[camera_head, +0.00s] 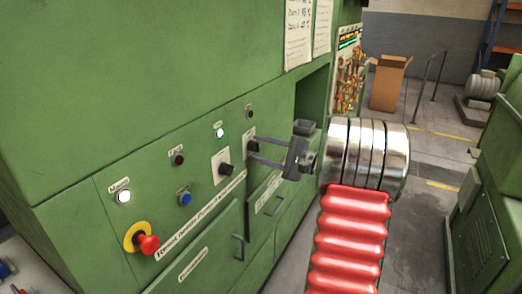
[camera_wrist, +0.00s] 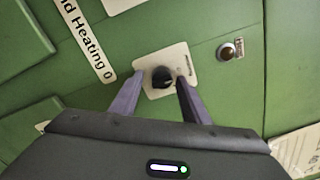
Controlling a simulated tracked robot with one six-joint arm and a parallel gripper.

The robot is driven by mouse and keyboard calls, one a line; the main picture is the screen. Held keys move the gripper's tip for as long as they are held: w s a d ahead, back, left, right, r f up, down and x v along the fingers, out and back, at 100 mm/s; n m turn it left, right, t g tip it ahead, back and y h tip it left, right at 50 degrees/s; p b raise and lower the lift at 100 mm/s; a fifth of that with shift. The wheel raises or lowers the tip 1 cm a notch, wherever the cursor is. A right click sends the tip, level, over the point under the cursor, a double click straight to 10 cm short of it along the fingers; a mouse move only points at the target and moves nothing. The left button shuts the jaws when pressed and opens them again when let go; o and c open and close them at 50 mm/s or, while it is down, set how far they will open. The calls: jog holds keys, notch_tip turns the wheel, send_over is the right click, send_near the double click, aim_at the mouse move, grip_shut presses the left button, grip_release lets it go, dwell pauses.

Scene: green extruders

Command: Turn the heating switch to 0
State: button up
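The heating switch is a black rotary knob (camera_wrist: 162,77) on a white square plate (camera_wrist: 176,55) in the wrist view. I cannot read its setting; the small print on the plate is unclear. In the head view this knob (camera_head: 251,145) is the farther of two black knobs on the green panel. My gripper (camera_wrist: 160,80) is open, with one purple-grey finger on each side of the knob and small gaps beside it. In the head view my gripper (camera_head: 254,149) reaches the panel from the right, fingers pointing at the knob's plate.
A nearer black knob (camera_head: 224,168), a red emergency button (camera_head: 149,244), a blue button (camera_head: 185,199) and several lamps share the panel. A dark lamp (camera_wrist: 228,51) is right of the switch in the wrist view. Drawer handles (camera_head: 239,248) stick out below. Another green machine (camera_head: 490,215) stands right.

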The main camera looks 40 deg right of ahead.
jog(key=shift+s+d+r, duration=0.1)
jog(key=v, duration=1.3)
jog(key=shift+s, duration=0.3)
jog(key=s+a+f+g, duration=0.2)
jog(key=a+f+g, duration=0.2)
jog(key=f, duration=0.5)
jog(key=s+a+f+n+g+h, duration=0.1)
jog(key=s+a+f+n+g, duration=0.1)
jog(key=a+g, duration=0.35)
jog(key=s+a+f+n+g, duration=0.2)
jog(key=a+n, duration=0.1)
jog(key=a, duration=0.6)
jog(key=s+a+r+n+h, duration=0.2)
jog(key=a+r+n, duration=0.2)
jog(key=a+n, duration=0.3)
jog(key=s+a+r+n+h, duration=0.3)
jog(key=a+r+n, duration=0.2)
jog(key=a, duration=1.1)
jog(key=n, duration=0.2)
jog(key=shift+s+a+n, duration=0.25)
jog(key=shift+a+n, duration=0.05)
jog(key=shift+n, duration=0.1)
